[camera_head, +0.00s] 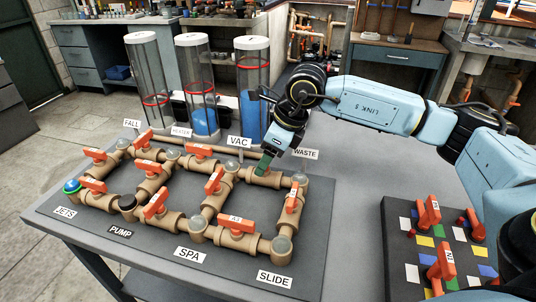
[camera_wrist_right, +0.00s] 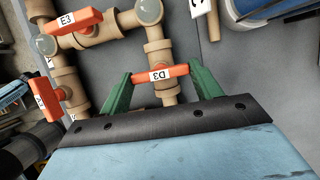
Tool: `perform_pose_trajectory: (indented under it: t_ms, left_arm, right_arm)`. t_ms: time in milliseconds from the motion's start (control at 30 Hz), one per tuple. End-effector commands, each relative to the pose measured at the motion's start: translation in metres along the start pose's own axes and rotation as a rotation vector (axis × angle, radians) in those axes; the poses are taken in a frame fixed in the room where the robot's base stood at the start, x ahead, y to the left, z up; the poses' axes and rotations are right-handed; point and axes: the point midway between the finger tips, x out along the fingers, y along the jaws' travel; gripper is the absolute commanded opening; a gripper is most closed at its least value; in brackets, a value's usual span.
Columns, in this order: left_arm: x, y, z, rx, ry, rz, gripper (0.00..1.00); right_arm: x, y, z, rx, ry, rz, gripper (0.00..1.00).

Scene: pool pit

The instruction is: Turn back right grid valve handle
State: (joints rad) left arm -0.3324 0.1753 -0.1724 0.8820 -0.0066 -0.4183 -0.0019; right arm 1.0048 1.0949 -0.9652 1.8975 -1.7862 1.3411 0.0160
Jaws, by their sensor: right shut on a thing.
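The pipe grid has tan pipes (camera_head: 258,243) and several orange valve handles. My right gripper (camera_head: 264,163) reaches down onto its back right pipe, between the VAC and WASTE signs. In the right wrist view, the green fingers of my right gripper (camera_wrist_right: 160,73) are at the two ends of the orange handle labelled D3 (camera_wrist_right: 172,70) and are shut on it. This handle lies across its pipe (camera_wrist_right: 157,47). In the head view it is mostly hidden behind the gripper. My left gripper is out of view.
Three clear cylinders, one of them the right cylinder (camera_head: 252,95), stand close behind the grid. A dark board (camera_head: 398,235) with orange handles and coloured squares lies at the right. Bare grey tabletop (camera_head: 345,200) lies between grid and board. Another handle, E3 (camera_wrist_right: 75,22), is nearby.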

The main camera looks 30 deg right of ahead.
Motion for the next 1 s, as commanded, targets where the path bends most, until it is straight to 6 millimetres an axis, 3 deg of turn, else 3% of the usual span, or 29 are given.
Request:
perform_pose_trajectory:
  t_ms: [267,300,433,767,900,1000]
  left_arm:
    - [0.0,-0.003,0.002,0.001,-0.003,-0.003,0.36]
    - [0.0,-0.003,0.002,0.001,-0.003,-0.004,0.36]
    - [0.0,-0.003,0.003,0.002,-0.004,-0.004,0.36]
    - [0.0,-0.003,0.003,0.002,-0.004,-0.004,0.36]
    - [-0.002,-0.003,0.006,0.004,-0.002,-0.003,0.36]
    - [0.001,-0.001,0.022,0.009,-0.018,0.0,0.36]
  right_arm:
    - [-0.001,-0.001,0.0,0.004,-0.001,-0.002,0.41]
    - [-0.001,-0.001,0.0,0.004,-0.001,-0.002,0.67]
    - [-0.001,-0.001,0.0,0.003,0.0,-0.002,0.84]
    - [-0.003,0.0,0.0,0.002,0.0,-0.001,0.85]
    - [-0.018,-0.001,0.001,0.002,-0.002,-0.002,0.85]
    - [-0.039,-0.001,0.001,0.002,-0.002,-0.003,0.85]
